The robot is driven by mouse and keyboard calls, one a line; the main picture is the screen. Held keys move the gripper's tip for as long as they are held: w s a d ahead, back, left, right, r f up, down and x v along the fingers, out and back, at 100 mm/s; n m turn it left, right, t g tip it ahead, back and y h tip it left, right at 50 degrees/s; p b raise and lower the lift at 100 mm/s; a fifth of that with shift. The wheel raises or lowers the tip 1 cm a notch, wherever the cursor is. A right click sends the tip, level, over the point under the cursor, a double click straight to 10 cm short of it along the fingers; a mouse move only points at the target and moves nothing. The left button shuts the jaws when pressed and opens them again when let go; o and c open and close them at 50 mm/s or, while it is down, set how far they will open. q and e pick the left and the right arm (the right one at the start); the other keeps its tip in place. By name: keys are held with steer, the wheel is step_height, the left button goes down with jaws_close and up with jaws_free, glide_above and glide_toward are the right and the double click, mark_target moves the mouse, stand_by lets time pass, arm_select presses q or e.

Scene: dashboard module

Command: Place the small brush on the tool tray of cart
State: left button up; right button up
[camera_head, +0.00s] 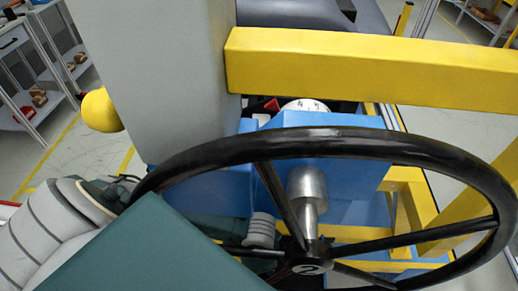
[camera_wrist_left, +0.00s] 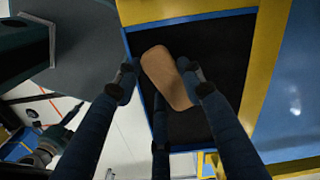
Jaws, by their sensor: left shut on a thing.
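In the left wrist view a tan, rounded wooden piece, which looks like the small brush (camera_wrist_left: 168,80), sits between the dark fingers of my left gripper (camera_wrist_left: 160,84). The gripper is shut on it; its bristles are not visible. Behind it in that view is a black surface with a blue rim, which looks like the tool tray (camera_wrist_left: 222,60). I cannot tell whether the brush touches it. In the head view my left arm comes in from the left, and its gripper is hidden behind the wheel and panels. My right gripper is not in view.
A black steering wheel (camera_head: 330,140) fills the front of the head view. A yellow beam (camera_head: 370,68) crosses behind it, beside a tall grey panel (camera_head: 160,70). Blue bodywork (camera_head: 355,180) lies beyond the wheel, with a white dial (camera_head: 305,105) and a red item (camera_head: 272,104) behind it.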

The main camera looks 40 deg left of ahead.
arm_select(q)
steer(key=shift+f, duration=0.35)
steer(key=o, duration=1.2)
steer(key=shift+r, duration=0.1)
steer(key=shift+o, duration=0.2)
steer(key=shift+r, duration=0.1)
steer(key=shift+r, duration=0.2)
step_height(320, 180, up, 8)
steer(key=p, duration=0.6)
steer(key=shift+r, duration=0.1)
